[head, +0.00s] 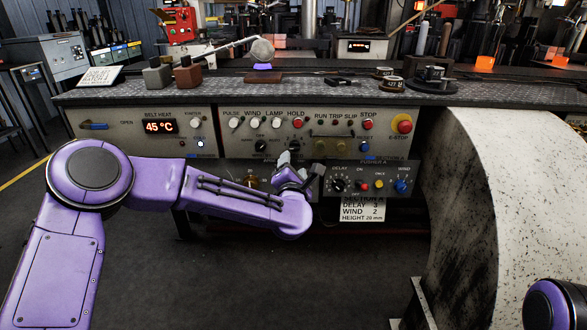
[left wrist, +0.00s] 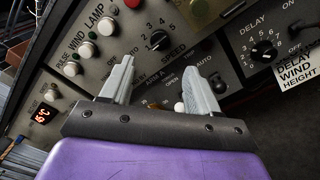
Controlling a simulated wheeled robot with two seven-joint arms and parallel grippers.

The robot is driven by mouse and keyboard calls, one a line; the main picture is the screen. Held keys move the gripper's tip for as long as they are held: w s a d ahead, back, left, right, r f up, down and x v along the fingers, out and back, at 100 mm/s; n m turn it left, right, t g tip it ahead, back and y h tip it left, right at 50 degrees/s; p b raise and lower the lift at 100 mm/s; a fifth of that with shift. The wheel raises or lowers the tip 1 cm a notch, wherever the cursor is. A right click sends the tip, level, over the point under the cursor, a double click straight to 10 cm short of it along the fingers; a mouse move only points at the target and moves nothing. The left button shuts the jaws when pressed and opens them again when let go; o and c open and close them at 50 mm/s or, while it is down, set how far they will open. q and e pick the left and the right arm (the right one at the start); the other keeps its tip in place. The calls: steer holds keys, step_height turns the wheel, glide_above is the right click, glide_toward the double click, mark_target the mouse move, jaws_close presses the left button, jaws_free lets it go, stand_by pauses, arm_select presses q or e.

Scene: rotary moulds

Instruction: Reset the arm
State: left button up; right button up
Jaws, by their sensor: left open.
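My left gripper (head: 294,166) is open with nothing between its fingers, in front of the control panel (head: 222,140). In the left wrist view its two grey fingers (left wrist: 160,75) point at the panel's lower part, below a speed dial (left wrist: 159,40). A label reading ARM A is partly hidden by the fingers. My right gripper is out of view; only a purple part of that arm shows at the lower right.
A red E-STOP button (head: 404,126) is at the panel's right. The pusher box (head: 368,180) with delay and wind dials hangs below. A large pale curved drum (head: 495,210) stands at the right. Floor below is clear.

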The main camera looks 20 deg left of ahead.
arm_select(q)
steer(key=shift+v, duration=0.8)
